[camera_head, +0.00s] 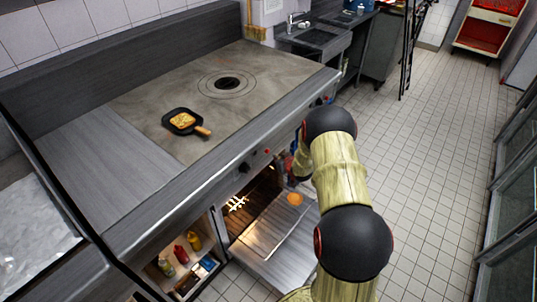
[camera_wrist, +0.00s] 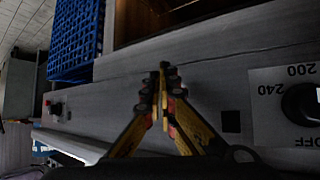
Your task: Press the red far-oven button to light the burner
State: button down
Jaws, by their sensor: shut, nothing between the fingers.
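The stove's front panel (camera_head: 215,185) carries a red button (camera_head: 267,151) beside a dark knob (camera_head: 244,167). Farther along, a small red spot (camera_head: 326,98) shows by another dark knob (camera_head: 318,101), close to my arm. In the wrist view, my gripper (camera_wrist: 163,68) has yellow fingers with dark tips, closed together with nothing between them, in front of a grey panel. A small red button (camera_wrist: 47,102) and a dark knob (camera_wrist: 57,109) show at the left, apart from the fingertips. My arm mostly hides the gripper in the head view.
A black pan (camera_head: 182,122) with food sits on the stovetop. An open oven door (camera_head: 270,245) sticks out below, left of my arm. A large dial (camera_wrist: 302,103) stands right of my gripper; a blue crate (camera_wrist: 75,40) is upper left. The tiled floor at right is clear.

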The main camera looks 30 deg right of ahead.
jog(key=shift+w+a, duration=0.25)
jog(key=shift+w, duration=0.45)
jog(key=shift+w, duration=0.1)
dwell(1.0)
jog(key=shift+w+a, duration=0.15)
jog(key=shift+w, duration=0.15)
jog(key=shift+w+a+b, duration=0.15)
jog(key=shift+w+b, duration=0.3)
dwell(1.0)
jog(key=shift+s, duration=0.1)
jog(key=shift+s+d, duration=0.3)
jog(key=shift+s, duration=0.45)
jog(key=shift+s+p, duration=0.15)
jog(key=shift+p, duration=0.15)
jog(key=s, duration=0.1)
jog(key=s+d, duration=0.1)
jog(key=s, duration=0.1)
jog(key=s+p, duration=0.1)
jog(key=shift+s+d, duration=0.25)
jog(key=shift+d, duration=0.05)
